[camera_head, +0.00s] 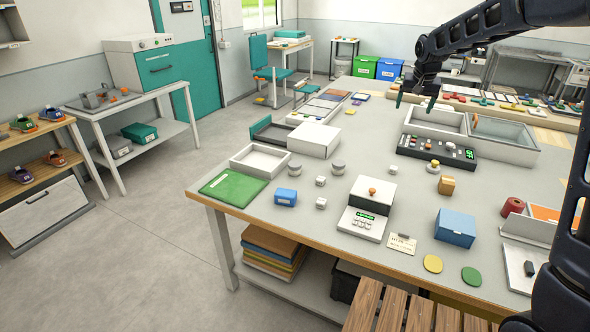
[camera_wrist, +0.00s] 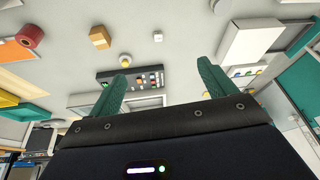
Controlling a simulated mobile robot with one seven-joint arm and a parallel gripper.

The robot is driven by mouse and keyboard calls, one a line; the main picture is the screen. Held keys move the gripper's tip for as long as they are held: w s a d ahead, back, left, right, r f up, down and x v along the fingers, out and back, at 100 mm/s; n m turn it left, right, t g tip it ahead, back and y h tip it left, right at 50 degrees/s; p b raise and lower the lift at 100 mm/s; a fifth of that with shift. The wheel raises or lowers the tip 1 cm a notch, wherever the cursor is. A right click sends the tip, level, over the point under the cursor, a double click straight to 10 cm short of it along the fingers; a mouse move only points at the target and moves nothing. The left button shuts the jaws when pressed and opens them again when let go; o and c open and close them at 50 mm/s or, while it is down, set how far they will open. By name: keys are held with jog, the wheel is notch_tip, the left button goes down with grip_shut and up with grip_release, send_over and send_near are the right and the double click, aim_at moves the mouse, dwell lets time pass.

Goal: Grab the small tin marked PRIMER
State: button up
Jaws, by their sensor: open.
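My gripper (camera_head: 415,100) is over the back right of the bench, well to the right of and behind both tins. Its green fingers are spread apart with nothing between them, and the open gripper also shows in the wrist view (camera_wrist: 164,70).
White cubes (camera_head: 320,181), a blue box (camera_head: 286,197) and a white device (camera_head: 367,209) stand near the tins. A black control box (camera_head: 437,152) and trays (camera_head: 508,150) lie below my gripper.

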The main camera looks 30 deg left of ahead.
jog(key=w+a+f, duration=0.2)
jog(key=a+f, duration=0.3)
jog(key=a, duration=0.6)
jog(key=n, duration=0.2)
send_near(295, 164)
jog(key=shift+x, duration=5.55)
jog(key=shift+a, duration=0.1)
jog(key=c, duration=1.1)
